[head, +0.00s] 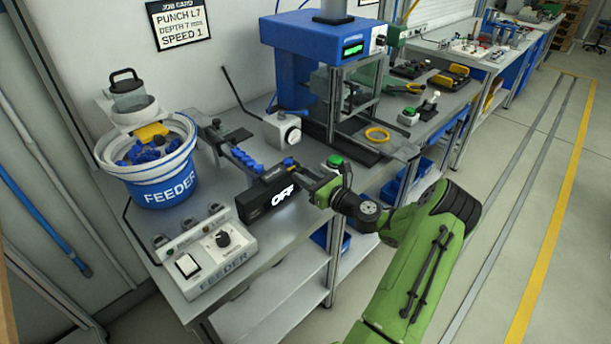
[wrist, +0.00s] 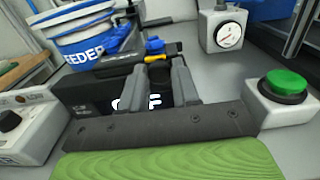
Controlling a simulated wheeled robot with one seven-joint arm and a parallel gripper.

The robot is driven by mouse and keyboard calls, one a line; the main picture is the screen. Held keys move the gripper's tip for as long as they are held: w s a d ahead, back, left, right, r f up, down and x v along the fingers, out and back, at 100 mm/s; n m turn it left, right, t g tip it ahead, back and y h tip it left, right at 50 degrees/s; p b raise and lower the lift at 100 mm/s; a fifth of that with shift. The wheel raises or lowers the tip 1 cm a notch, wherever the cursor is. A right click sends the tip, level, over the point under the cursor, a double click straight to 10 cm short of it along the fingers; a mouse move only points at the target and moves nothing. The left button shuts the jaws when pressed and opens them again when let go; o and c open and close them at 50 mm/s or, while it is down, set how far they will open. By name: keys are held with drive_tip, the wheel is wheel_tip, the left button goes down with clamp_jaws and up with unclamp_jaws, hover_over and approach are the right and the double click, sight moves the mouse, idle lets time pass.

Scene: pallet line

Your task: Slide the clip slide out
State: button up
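A dark track (head: 238,155) carrying blue clips runs from the feeder bowl to a black box marked OFF (head: 266,194). A dark slide-like piece with a blue clip (head: 289,162) sits above the box's far end; I take it for the clip slide. My gripper (head: 305,172) also shows in the head view, beside the box.
The blue-and-white feeder bowl (head: 165,187) and feeder control box (head: 205,252) stand at left. A dial gauge (head: 284,130) is behind. A green push button (wrist: 285,83) is close on my gripper's right. The blue press (head: 320,40) stands at the back; a yellow ring (head: 377,134) lies nearby.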

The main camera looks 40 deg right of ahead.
drive_tip(key=o, duration=0.4)
drive_tip(key=shift+d, duration=0.3)
drive_tip(key=shift+a, duration=0.1)
drive_tip(key=s+p, duration=0.2)
drive_tip(key=s, duration=1.4)
drive_tip(key=shift+d, duration=0.2)
drive_tip(key=shift+w, duration=0.1)
